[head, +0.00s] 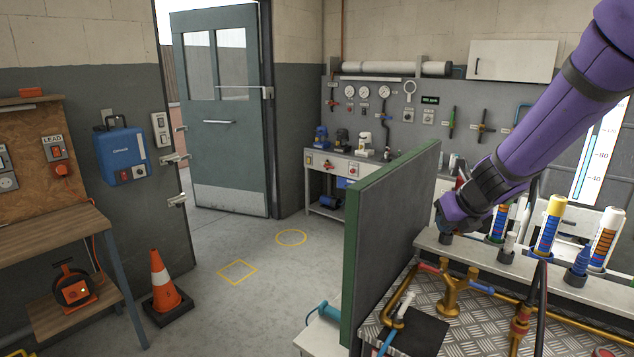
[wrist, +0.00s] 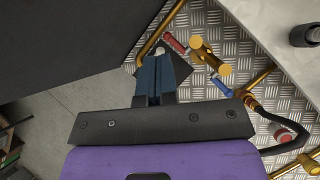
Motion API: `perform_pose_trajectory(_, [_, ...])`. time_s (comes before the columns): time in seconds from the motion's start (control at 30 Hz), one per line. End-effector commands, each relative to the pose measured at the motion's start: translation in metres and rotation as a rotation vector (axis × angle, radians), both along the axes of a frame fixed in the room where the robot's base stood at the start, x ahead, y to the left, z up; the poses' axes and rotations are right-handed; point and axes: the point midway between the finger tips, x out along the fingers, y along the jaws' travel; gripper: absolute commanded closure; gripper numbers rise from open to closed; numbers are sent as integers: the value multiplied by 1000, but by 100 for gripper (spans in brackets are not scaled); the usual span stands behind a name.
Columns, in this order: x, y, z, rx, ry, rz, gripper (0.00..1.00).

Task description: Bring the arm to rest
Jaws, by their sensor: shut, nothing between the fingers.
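My purple arm (head: 530,125) reaches down from the upper right in the head view, over the workbench with the tread-plate top (head: 478,318). My gripper (wrist: 160,68) shows in the wrist view as two dark blue fingers pressed together, with nothing between them. Its tips lie in the picture over a black pad (wrist: 190,72) on the tread plate. I cannot make out the fingers in the head view.
A brass pipe fitting (head: 458,294) with red and blue ends stands on the bench. A green-edged dark panel (head: 390,240) rises at the bench's left. An orange cone (head: 164,285) stands left on the floor. Open floor (head: 255,262) lies before the open door (head: 225,115).

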Motion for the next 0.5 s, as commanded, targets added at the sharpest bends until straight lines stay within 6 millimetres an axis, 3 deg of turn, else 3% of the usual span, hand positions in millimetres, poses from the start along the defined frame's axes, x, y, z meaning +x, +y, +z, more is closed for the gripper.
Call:
perform_pose_trajectory(0.03, [-2,-6,22,63,-47,-134,100])
perform_pose_trajectory(0.2, [-21,-33,80,325,-163,-620,100])
perform_pose_trajectory(0.37, [-58,-58,119,604,-227,-1058,100])
perform_pose_trajectory(0.5, [-103,-72,139,862,-239,-1425,100])
